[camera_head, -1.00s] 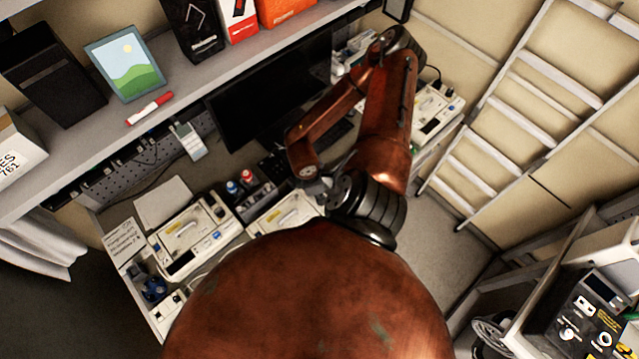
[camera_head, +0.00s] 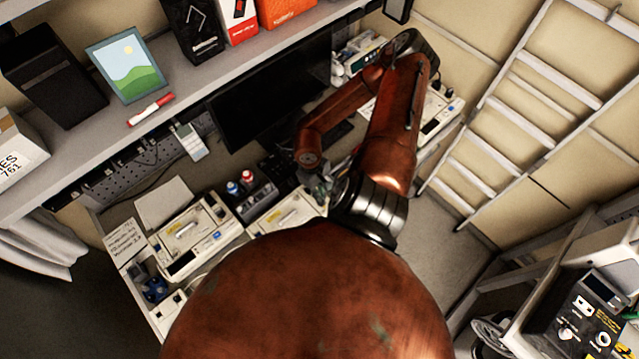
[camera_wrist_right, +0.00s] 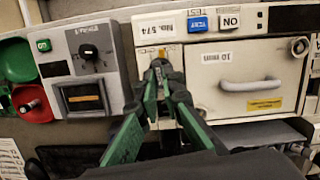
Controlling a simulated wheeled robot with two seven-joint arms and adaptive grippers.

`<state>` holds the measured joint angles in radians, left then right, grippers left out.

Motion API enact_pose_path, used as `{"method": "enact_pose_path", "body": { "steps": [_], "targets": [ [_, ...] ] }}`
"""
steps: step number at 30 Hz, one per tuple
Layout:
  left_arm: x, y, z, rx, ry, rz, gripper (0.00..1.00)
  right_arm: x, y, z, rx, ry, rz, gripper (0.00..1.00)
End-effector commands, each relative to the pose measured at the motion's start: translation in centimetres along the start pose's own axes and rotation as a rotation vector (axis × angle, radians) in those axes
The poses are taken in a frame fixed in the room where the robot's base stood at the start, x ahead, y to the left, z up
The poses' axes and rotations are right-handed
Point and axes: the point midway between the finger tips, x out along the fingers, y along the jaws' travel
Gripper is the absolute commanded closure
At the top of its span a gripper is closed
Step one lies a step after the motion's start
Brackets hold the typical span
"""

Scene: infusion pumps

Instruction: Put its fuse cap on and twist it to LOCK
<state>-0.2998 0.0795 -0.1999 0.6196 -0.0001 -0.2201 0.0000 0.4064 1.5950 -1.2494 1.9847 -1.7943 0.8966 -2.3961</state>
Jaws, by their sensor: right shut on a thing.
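The cream infusion pump (camera_wrist_right: 285,70) fills the upper right of the right wrist view, with a handle, a blue tab and a number label on its face. My right gripper (camera_wrist_right: 161,68), with green fingers, is shut at the pump's left front part, below the number label. The small thing between its fingertips is almost wholly hidden; I take it to be the fuse cap, but cannot tell how it is seated or turned. In the head view the right gripper (camera_head: 318,186) is small and partly covered by my arm, beside the middle pump (camera_head: 285,214). My left gripper is not in view.
A grey box (camera_wrist_right: 118,50) with a black knob stands left of the pump, close to the fingers. Another pump (camera_head: 190,236) is on the bench at left. A monitor (camera_head: 270,95) stands behind, under the shelf (camera_head: 200,80). A ladder (camera_head: 510,110) leans at right.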

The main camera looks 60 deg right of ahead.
Motion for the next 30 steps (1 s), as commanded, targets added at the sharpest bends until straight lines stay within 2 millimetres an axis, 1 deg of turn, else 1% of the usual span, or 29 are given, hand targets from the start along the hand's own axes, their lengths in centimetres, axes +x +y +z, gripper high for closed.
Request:
{"method": "enact_pose_path", "body": {
  "steps": [1,3,9,10,18,26,30],
  "targets": [
    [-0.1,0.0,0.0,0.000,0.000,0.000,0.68,0.1,0.2,0.3,0.097,-0.005,-0.015,1.00],
    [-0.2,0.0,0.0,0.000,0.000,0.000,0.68,0.1,0.3,0.3,0.231,-0.005,-0.038,1.00],
    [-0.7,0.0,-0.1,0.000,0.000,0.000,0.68,0.1,0.4,0.4,0.553,-0.005,-0.093,1.00],
    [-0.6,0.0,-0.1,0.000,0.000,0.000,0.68,0.1,0.3,0.2,0.539,-0.003,-0.093,0.91],
    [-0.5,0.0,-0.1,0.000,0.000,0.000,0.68,0.1,0.3,0.2,0.532,-0.002,-0.090,0.73],
    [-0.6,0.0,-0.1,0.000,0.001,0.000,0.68,0.0,0.3,0.2,0.530,-0.002,-0.090,0.73],
    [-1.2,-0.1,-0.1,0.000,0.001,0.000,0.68,-0.8,0.3,0.3,0.529,-0.001,-0.089,0.73]
  ]
}}
